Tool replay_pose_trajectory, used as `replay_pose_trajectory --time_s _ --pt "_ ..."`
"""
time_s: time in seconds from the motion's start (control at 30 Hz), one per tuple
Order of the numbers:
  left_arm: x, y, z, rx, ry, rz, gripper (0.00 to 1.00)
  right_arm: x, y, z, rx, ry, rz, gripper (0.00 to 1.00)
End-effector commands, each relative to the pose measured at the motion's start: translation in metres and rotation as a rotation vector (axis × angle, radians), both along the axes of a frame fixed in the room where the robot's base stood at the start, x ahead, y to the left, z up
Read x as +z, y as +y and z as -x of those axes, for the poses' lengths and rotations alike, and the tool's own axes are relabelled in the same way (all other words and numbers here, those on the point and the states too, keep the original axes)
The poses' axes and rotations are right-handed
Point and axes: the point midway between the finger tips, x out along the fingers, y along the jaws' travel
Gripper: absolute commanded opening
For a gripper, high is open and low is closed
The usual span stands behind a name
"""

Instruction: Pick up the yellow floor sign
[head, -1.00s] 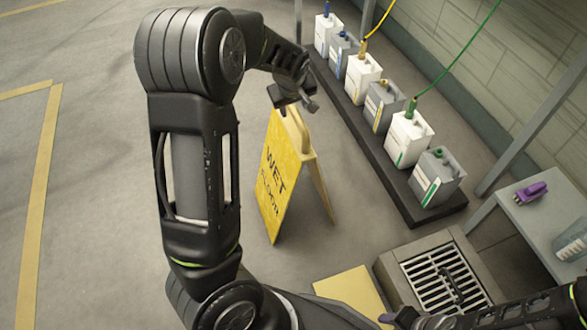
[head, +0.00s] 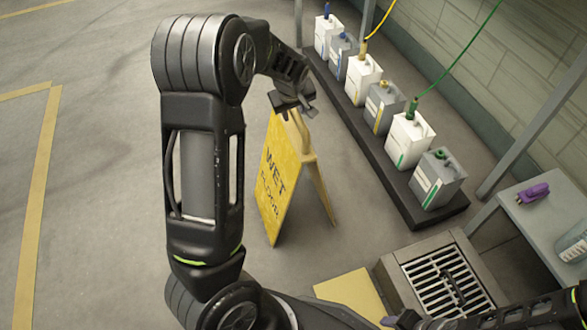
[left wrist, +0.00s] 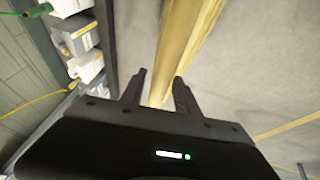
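The yellow floor sign (head: 281,175) stands upright as an open A-frame on the grey floor, with "WET FLOOR" on its front panel. My left gripper (head: 296,108) is at the sign's top handle, coming from above. In the left wrist view, the two dark fingers (left wrist: 158,92) are apart, and the top of the sign (left wrist: 185,45) shows between and beyond them. I see no clear contact between fingers and handle. My right arm shows at the lower right of the head view, but its fingers cannot be made out.
Several white and grey jugs (head: 408,137) stand on a dark low rack (head: 395,180) right of the sign, along the wall. A floor drain (head: 440,282) and a yellow panel (head: 352,292) lie in front. A grey table (head: 560,212) holds a purple item (head: 532,193). Floor left is clear.

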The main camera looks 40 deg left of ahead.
Motion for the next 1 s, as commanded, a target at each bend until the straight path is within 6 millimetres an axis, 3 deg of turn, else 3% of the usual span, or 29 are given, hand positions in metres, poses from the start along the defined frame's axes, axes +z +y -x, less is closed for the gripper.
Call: replay_pose_trajectory --time_s 0.43,1.0 --pt "0.0000 0.0000 0.0000 0.000 0.000 0.000 0.00 -0.0001 0.0001 0.0002 0.000 0.000 0.000 0.36" --pt "0.0000 0.0000 0.0000 0.000 0.000 0.000 0.00 0.0000 0.0000 0.0001 0.000 0.000 0.000 0.36"
